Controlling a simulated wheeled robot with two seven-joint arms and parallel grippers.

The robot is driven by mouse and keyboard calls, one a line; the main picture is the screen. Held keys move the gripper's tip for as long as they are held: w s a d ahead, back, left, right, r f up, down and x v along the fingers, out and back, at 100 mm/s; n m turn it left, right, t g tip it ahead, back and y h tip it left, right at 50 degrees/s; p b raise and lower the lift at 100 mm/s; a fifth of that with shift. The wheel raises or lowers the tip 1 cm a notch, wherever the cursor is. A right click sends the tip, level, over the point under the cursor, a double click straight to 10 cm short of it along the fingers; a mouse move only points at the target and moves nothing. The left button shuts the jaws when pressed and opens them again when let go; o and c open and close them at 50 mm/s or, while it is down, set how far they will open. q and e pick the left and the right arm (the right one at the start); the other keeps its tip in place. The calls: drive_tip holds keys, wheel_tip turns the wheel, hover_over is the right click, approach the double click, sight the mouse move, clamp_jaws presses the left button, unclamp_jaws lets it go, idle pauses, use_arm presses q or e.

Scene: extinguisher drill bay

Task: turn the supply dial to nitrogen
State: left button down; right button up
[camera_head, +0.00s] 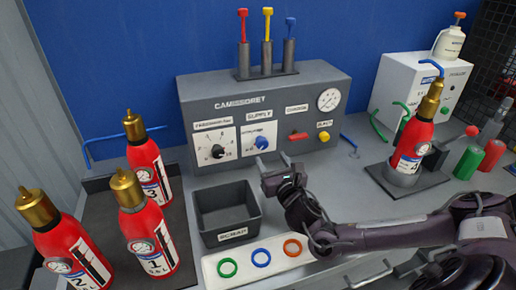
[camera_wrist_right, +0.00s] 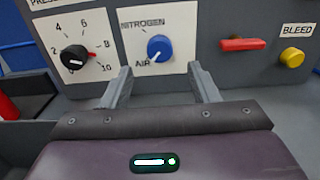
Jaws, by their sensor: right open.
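The supply dial is a blue knob (camera_head: 262,142) on a white plate on the front of the grey console (camera_head: 330,128). In the right wrist view the blue knob (camera_wrist_right: 159,48) sits between the labels NITROGEN, above, and AIR, at lower left. Its white pointer mark points down left toward AIR. My right gripper (camera_head: 273,161) is in front of the console just below the dial. In the right wrist view its two fingers (camera_wrist_right: 161,78) are spread apart, one on each side below the knob, with nothing between them. My left gripper is not in view.
A black pressure knob (camera_wrist_right: 75,57) is left of the dial. A red lever (camera_head: 298,136) and a yellow bleed button (camera_head: 324,136) are to its right. A dark scrap bin (camera_head: 226,210) stands below. Red extinguishers (camera_head: 150,240) stand at left; another (camera_head: 412,144) is at right.

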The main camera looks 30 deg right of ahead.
sight(263, 147)
drive_tip(key=shift+f+x, duration=0.25)
drive_tip(key=shift+x, duration=0.8)
drive_tip(key=w, duration=0.2)
drive_tip(key=w+p, duration=0.1)
drive_tip(key=shift+d+r, duration=0.3)
drive_tip(key=shift+r, duration=0.1)
drive_tip(key=shift+f+x, duration=0.25)
drive_tip(key=shift+x, duration=0.85)
drive_tip(key=shift+w, duration=0.25)
drive_tip(key=shift+d, duration=0.1)
drive_tip(key=c, duration=0.8)
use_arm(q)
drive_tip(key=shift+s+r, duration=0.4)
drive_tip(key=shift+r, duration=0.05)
use_arm(e)
drive_tip(key=shift+c, duration=0.8)
